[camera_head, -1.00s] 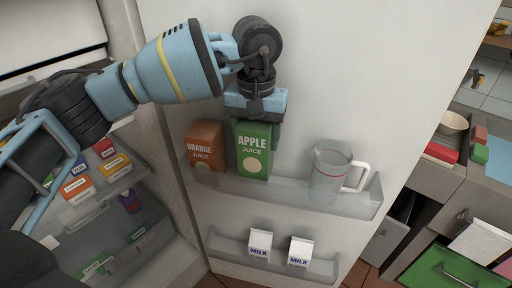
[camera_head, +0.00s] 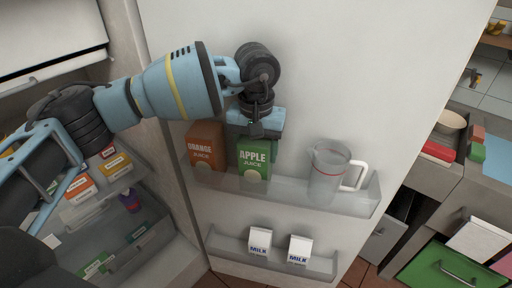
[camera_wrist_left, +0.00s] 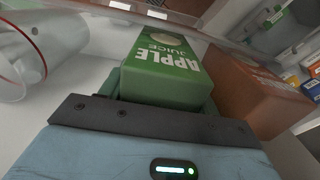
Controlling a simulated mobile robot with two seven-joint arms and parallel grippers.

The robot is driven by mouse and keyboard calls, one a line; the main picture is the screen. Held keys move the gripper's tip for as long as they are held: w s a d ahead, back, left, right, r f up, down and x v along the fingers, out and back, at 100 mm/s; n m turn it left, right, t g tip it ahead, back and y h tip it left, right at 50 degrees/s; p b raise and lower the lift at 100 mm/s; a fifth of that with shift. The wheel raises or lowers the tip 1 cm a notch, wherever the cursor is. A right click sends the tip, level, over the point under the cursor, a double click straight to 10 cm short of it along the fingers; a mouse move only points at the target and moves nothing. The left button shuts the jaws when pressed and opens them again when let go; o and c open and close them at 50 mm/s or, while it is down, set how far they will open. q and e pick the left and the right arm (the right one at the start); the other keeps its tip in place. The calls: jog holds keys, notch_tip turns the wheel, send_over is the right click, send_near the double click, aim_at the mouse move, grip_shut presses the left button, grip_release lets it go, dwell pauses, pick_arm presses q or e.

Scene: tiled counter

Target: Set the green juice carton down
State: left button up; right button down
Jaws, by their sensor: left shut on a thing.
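The green apple juice carton (camera_head: 254,160) stands upright in the upper door shelf (camera_head: 290,192), between the orange juice carton (camera_head: 206,145) and the clear jug (camera_head: 327,176). Its lower part is behind the shelf's clear front wall. My left gripper (camera_head: 257,132) is above it, pointing down, and is shut on its top. In the left wrist view the green carton (camera_wrist_left: 172,72) fills the middle, right at the gripper. Whether its base touches the shelf floor is hard to tell. My right gripper is not in view.
A lower door shelf (camera_head: 225,245) holds two milk cartons (camera_head: 260,240). Fridge shelves with small boxes (camera_head: 80,188) are at the left. Some free shelf space lies between the green carton and the jug. A counter with an open green drawer (camera_head: 450,268) is at the right.

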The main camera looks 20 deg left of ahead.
pick_arm(q)
jog(key=o, duration=1.5)
jog(key=shift+f, duration=0.1)
jog(key=shift+o, duration=0.2)
notch_tip(320, 180, up, 12)
jog(key=shift+r+b, duration=0.2)
jog(key=shift+b, duration=0.25)
